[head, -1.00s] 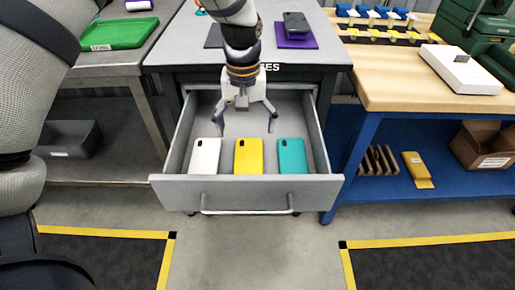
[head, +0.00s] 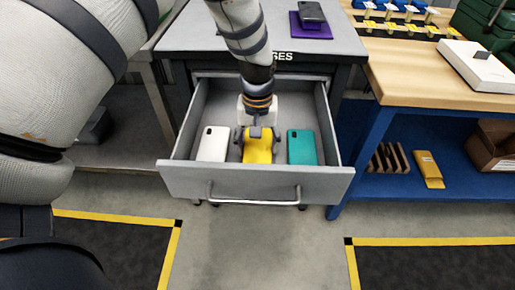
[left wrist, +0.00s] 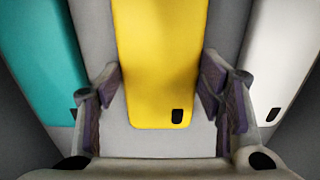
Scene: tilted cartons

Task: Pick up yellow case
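The yellow case (head: 257,151) lies flat in the open drawer, between a white case (head: 213,143) on the left and a teal case (head: 301,147) on the right. My left gripper (head: 258,140) is down in the drawer at the far end of the yellow case. In the left wrist view, its open fingers (left wrist: 161,100) stand on either side of the yellow case (left wrist: 160,55), with small gaps at both sides. The teal case (left wrist: 42,55) and the white case (left wrist: 280,60) also show there. My right gripper is not in view.
The grey drawer (head: 255,185) has raised walls around the cases. Above it, a desktop holds a purple case (head: 311,30) with a dark phone (head: 311,12). A wooden workbench (head: 430,80) stands at the right.

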